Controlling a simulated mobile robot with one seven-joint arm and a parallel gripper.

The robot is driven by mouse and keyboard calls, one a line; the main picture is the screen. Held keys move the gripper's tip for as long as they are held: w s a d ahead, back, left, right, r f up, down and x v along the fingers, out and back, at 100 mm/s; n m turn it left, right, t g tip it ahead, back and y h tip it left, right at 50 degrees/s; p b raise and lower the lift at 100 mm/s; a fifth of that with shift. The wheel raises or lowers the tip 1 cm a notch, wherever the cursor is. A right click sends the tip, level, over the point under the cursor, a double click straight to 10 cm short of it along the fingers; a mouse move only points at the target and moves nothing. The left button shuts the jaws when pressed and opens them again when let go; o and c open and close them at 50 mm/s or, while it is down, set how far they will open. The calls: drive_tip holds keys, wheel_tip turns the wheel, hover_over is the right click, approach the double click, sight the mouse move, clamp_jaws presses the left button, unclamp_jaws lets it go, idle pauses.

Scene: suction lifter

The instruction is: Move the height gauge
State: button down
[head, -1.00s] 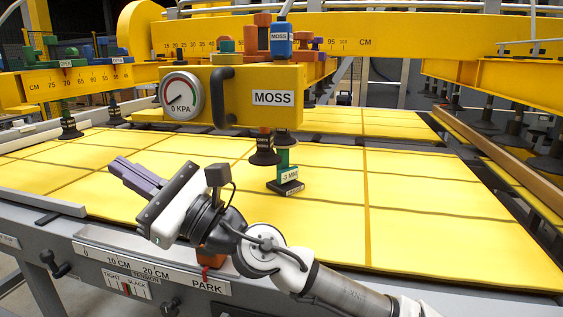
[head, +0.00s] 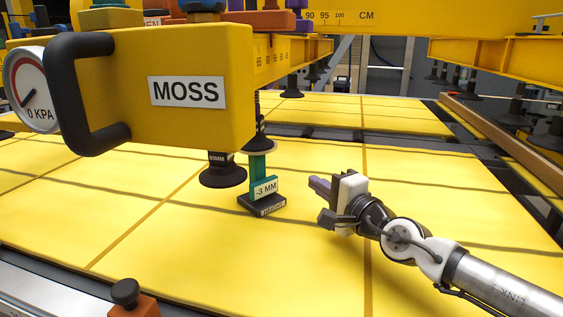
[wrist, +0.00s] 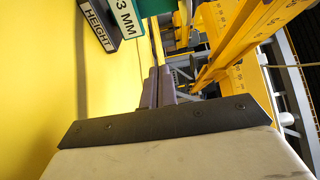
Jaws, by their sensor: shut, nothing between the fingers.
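The height gauge (head: 264,203) has a dark base and a green post with a "-3 MM" label. It stands upright on the yellow panels, beside a black suction cup under the MOSS block. Its top end meets another dark cup in the picture; I cannot tell if they touch. My gripper (head: 316,185) is shut and empty, a short way right of the gauge, its fingers pointing left. In the wrist view the shut fingers (wrist: 158,82) show, with the gauge (wrist: 112,22) at the upper left, cut off by the frame and apart from the fingers.
The yellow MOSS block (head: 185,80) with its black handle (head: 75,95) and pressure dial (head: 30,90) overhangs the panels left of the gauge. A suction cup (head: 223,174) hangs from it. Panels (head: 420,190) right of the gauge are mostly clear.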

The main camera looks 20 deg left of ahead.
sight(263, 169)
drive_tip(key=shift+w+a+r, duration=0.15)
drive_tip(key=shift+w+a, duration=0.2)
drive_tip(key=shift+w, duration=0.05)
drive_tip(key=p+x, duration=0.2)
drive_tip(key=x, duration=0.6)
drive_tip(key=shift+w+a+p, duration=0.2)
drive_tip(key=shift+a+p, duration=0.1)
drive_tip(key=shift+p, duration=0.1)
drive_tip(key=a, duration=0.1)
drive_tip(key=s+a+p, duration=0.1)
drive_tip(key=shift+s+a, duration=0.3)
drive_tip(key=shift+a, duration=0.1)
drive_tip(key=shift+s+a, duration=0.2)
drive_tip(key=shift+a, duration=0.1)
drive_tip(key=shift+s+a+b, duration=0.2)
drive_tip(key=shift+a+b, duration=0.1)
drive_tip(key=shift+b, duration=0.1)
drive_tip(key=shift+s+a+b, duration=0.3)
drive_tip(key=shift+s+a, duration=0.2)
drive_tip(key=shift+a, duration=0.25)
drive_tip(key=shift+w+d, duration=0.1)
